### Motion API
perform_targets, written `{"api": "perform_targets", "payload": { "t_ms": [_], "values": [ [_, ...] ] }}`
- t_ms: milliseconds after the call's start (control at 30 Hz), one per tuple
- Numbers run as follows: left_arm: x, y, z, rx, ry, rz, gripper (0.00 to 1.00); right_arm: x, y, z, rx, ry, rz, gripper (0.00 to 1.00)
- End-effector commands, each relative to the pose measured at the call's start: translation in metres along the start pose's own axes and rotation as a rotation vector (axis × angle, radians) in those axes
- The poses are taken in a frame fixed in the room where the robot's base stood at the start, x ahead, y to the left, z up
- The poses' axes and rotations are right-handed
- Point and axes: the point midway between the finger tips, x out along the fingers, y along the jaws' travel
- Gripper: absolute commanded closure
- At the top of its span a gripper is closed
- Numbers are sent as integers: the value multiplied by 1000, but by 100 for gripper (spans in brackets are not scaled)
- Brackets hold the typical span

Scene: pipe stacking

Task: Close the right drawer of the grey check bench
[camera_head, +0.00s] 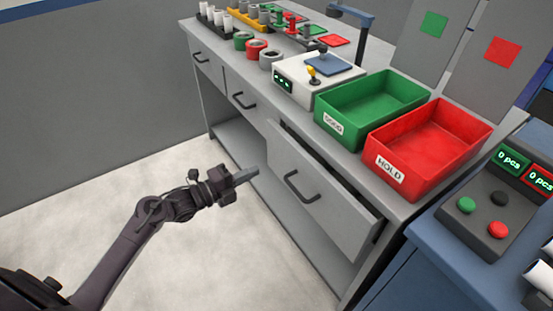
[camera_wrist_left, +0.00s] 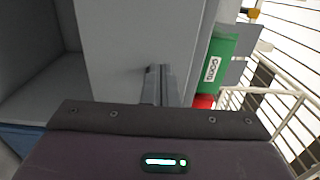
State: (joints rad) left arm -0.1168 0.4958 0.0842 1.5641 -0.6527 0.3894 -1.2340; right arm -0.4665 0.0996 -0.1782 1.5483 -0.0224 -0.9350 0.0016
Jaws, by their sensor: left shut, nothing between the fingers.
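The grey check bench (camera_head: 225,125) stands across the middle of the head view. Its right drawer (camera_head: 330,205) is pulled out, with a dark bar handle (camera_head: 300,187) on its front. My left gripper (camera_head: 252,173) is shut and empty, just left of the drawer's front and apart from the handle in the head view. In the left wrist view the shut fingers (camera_wrist_left: 159,85) point at a grey panel (camera_wrist_left: 140,30), likely the drawer front; I cannot tell whether they touch it. My right gripper is not in view.
A green bin (camera_head: 372,105) and a red HOLD bin (camera_head: 430,150) stand on the bench top above the drawer. The left drawer (camera_head: 208,70) and middle drawer (camera_head: 240,97) look shut. A blue stand with a button box (camera_head: 490,205) is at the right. The floor (camera_head: 200,260) in front is clear.

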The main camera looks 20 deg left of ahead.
Motion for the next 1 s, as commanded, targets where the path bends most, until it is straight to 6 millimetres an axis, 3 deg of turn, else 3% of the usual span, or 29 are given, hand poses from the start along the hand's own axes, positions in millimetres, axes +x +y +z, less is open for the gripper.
{"api": "perform_targets", "payload": {
  "t_ms": [200,400,600,1000],
  "values": [
    [48,-1,0,-3,-1,-5,100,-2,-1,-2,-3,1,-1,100],
    [76,0,0,-2,-1,-1,100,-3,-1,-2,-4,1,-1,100],
    [87,0,0,-1,-1,0,100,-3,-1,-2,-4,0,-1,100],
    [89,1,0,-1,-1,1,100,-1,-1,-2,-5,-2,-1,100]
  ]
}}
